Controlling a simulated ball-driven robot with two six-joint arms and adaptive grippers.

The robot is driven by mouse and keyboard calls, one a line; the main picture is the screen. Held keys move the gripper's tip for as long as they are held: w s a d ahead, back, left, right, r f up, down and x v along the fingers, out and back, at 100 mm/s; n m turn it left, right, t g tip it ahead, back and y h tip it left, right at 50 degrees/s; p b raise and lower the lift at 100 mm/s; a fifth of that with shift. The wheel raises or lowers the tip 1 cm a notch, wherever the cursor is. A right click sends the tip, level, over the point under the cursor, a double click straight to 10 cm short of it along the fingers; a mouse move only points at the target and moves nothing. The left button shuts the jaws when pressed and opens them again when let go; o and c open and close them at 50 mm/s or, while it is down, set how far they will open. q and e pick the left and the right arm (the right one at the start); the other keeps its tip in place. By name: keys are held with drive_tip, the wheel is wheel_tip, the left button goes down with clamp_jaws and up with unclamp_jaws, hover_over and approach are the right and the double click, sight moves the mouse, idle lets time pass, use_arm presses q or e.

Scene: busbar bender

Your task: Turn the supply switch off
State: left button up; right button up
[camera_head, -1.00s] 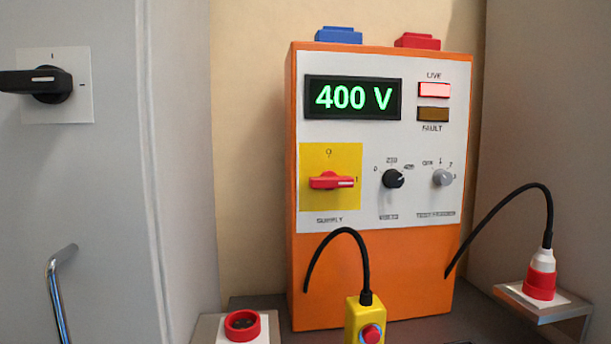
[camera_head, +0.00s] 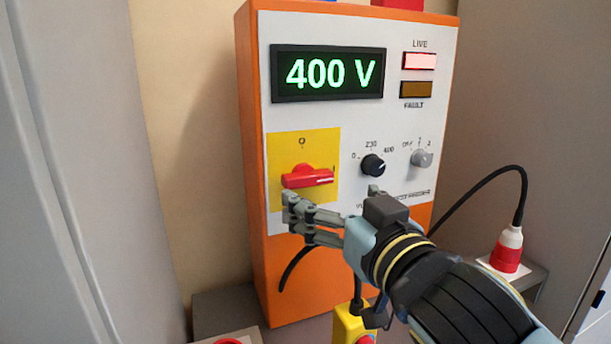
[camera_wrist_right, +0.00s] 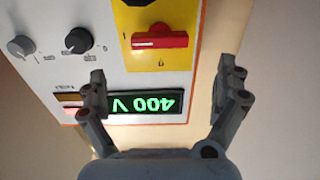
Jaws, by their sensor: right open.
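The supply switch (camera_head: 307,177) is a red rotary handle on a yellow plate (camera_head: 285,145) at the lower left of the orange cabinet's white panel. Its handle lies level, pointing right to the I mark; the O mark is above it. In the right wrist view, which is upside down, the switch (camera_wrist_right: 160,40) shows beyond the fingertips. My right gripper (camera_head: 332,197) is open and empty, just below and in front of the switch. Its fingers (camera_wrist_right: 164,85) stand wide apart with no contact visible. My left gripper is out of view.
The display (camera_head: 328,73) reads 400 V, and the LIVE lamp (camera_head: 419,61) is lit. A black knob (camera_head: 373,166) and a grey knob (camera_head: 422,158) sit right of the switch. A yellow pendant box (camera_head: 350,324) stands below; a red-white plug (camera_head: 507,250) stands at right.

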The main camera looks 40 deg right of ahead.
sight(311, 179)
drive_tip(key=p+x, duration=0.1)
drive_tip(key=x, duration=0.4)
drive_tip(key=shift+w+r, duration=0.15)
drive_tip(key=shift+w, duration=0.1)
drive_tip(key=shift+p+x, duration=0.3)
drive_tip(key=shift+x, duration=0.85)
drive_tip(key=shift+w+d, duration=0.1)
drive_tip(key=shift+w, duration=0.4)
drive_tip(key=c, duration=0.5)
drive_tip(key=shift+s, duration=0.1)
drive_tip(key=c, duration=0.6)
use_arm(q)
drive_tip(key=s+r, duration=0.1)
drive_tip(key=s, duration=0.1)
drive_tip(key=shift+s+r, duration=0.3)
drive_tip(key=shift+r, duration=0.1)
use_arm(e)
drive_tip(key=shift+o, duration=0.2)
